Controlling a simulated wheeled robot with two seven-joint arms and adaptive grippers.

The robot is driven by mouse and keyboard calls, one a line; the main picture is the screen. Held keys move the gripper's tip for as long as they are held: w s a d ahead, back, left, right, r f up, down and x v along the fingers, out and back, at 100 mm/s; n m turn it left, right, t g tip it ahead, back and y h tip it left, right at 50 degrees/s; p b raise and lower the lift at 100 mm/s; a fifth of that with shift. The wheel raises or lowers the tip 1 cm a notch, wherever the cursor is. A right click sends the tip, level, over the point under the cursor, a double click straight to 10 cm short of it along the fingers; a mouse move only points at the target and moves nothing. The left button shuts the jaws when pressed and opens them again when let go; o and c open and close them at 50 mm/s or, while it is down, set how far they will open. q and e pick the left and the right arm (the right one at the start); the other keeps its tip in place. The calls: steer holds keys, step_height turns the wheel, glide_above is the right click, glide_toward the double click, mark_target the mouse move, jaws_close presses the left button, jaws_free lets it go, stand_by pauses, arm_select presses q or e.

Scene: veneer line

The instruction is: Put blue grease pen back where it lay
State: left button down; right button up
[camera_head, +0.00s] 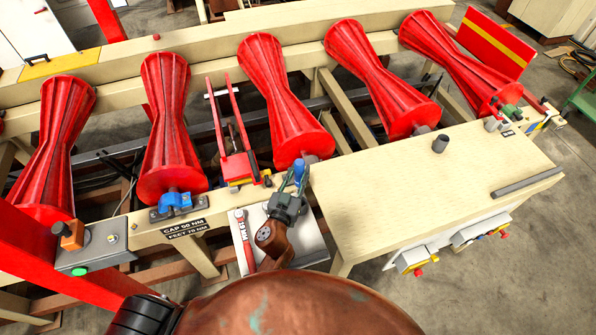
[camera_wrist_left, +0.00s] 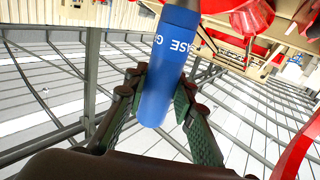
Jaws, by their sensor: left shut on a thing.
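The blue grease pen (camera_head: 299,172) stands roughly upright between the fingers of my left gripper (camera_head: 288,201) in the head view. The left wrist view shows the blue pen barrel (camera_wrist_left: 168,68) with white lettering. The fingers of my left gripper (camera_wrist_left: 158,92) are shut around its lower part there. In the head view the gripper is in front of the beam's edge, above or near a pale tray (camera_head: 308,240); the exact height is hard to tell. My right gripper is in neither view.
A red-handled wrench (camera_head: 244,240) lies on the tray's left side. To the right is a cream table (camera_head: 380,205) with a small dark cylinder (camera_head: 440,144) and a grey bar (camera_head: 527,183). Red rollers (camera_head: 280,100) line the back. Much of the tabletop is bare.

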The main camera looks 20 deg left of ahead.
mark_target(299, 184)
arm_select(q)
steer(key=f+b, duration=0.2)
steer(key=f, duration=0.1)
steer(key=shift+d, duration=0.4)
step_height(299, 184, down, 2)
steer(key=shift+a+f+b, duration=0.15)
steer(key=shift+f+b, duration=0.1)
steer(key=shift+b, duration=1)
step_height(299, 184, down, 7)
steer(key=b, duration=0.7)
steer(key=shift+r, duration=0.1)
steer(key=c, duration=1.6)
jaws_free()
steer(key=shift+o, duration=0.3)
step_height(299, 184, up, 10)
steer(key=shift+f, duration=0.1)
